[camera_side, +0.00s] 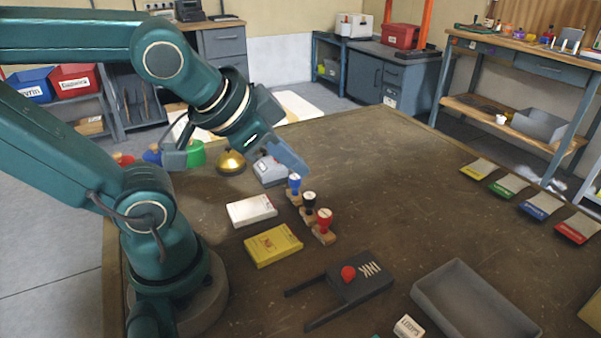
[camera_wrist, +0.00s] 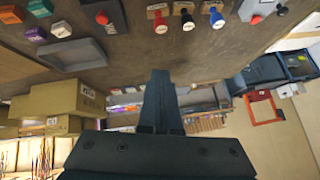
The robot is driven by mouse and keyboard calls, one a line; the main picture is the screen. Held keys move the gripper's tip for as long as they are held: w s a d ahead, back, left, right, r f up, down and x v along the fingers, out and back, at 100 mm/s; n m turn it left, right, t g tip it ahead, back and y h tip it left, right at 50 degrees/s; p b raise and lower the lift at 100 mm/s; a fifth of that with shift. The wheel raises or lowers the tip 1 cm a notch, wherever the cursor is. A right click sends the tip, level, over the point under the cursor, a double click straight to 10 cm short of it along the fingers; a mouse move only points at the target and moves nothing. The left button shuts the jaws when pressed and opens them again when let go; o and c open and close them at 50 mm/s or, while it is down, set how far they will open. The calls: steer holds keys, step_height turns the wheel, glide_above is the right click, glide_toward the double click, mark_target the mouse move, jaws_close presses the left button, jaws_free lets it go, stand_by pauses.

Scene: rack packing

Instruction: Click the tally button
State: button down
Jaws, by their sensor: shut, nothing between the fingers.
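A small pale grey device (camera_side: 268,172), which looks like the tally counter, stands on the table between the brass bell and the stamps. My gripper (camera_side: 292,158) is above and just right of it in the side view, fingers shut and empty. I cannot tell whether the fingers touch it. In the wrist view my shut gripper (camera_wrist: 158,78) points toward the room, and a pale device (camera_wrist: 249,8) with a red button (camera_wrist: 257,19) shows at the top edge, apart from the fingertips. In the side view its button is not clear.
Stamps with blue (camera_side: 294,183), black (camera_side: 309,199) and red (camera_side: 325,218) knobs stand close by. A brass bell (camera_side: 231,163) is left of the device. White (camera_side: 251,210) and yellow (camera_side: 272,245) boxes lie nearer. The table's right middle is clear.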

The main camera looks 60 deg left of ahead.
steer(key=w+a+r+m+t+y, duration=0.2)
steer(key=w+a+r+m+t, duration=0.65)
steer(key=w+r+m, duration=0.55)
steer(key=s+a+f+m+g, duration=0.3)
steer(key=a+f+m, duration=0.1)
steer(key=a+f, duration=0.4)
steer(key=s+a+f+m+g+h, duration=0.1)
steer(key=s+a+f+m+g, duration=0.3)
steer(key=a+f, duration=0.3)
steer(key=shift+a+f+m, duration=0.4)
steer(key=shift+f, duration=0.15)
steer(key=shift+h, duration=0.3)
steer(key=shift+f, duration=4.4)
steer(key=shift+f, duration=0.1)
